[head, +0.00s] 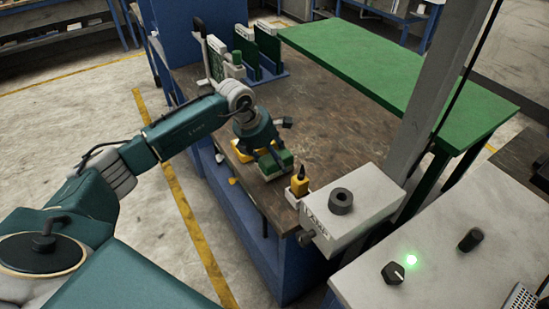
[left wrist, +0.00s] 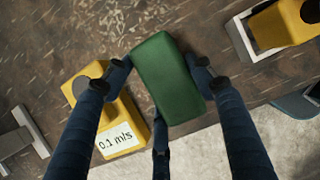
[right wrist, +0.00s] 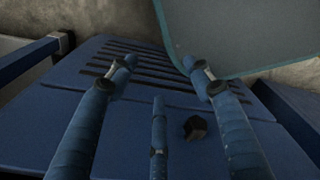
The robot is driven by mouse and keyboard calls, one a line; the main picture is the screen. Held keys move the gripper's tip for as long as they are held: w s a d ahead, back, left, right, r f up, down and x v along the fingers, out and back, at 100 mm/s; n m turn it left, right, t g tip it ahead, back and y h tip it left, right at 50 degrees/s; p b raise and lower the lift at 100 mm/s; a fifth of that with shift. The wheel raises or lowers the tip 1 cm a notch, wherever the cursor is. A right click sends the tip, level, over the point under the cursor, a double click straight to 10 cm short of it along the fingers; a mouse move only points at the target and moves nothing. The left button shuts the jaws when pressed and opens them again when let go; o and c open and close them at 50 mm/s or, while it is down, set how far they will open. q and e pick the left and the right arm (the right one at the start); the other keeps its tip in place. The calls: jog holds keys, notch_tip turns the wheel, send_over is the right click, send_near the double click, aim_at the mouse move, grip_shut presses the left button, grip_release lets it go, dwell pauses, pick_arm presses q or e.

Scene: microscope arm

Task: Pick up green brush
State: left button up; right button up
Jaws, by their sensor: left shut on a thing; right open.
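The green brush shows as a green block (left wrist: 168,78) between the fingers of my left gripper (left wrist: 160,80) in the left wrist view. The gripper is shut on it, with a finger at each side. In the head view the green block (head: 275,163) is under my left gripper (head: 268,150), over the near part of the brown workbench (head: 330,125). Whether it still touches the bench is hard to tell. My right gripper (right wrist: 162,80) is open and empty in the right wrist view, above a blue slotted surface (right wrist: 140,65). It is not seen in the head view.
A yellow device labelled 0.1 m/s (left wrist: 118,128) stands close beside the block. A yellow holder (head: 299,185) is near the bench edge, beside a grey box (head: 350,205). A blue rack with green boards (head: 268,48) stands at the back. The bench's right side is clear.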

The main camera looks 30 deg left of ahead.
pick_arm(q)
notch_tip(320, 180, up, 20)
jog(key=b, duration=0.3)
jog(key=shift+b, duration=0.4)
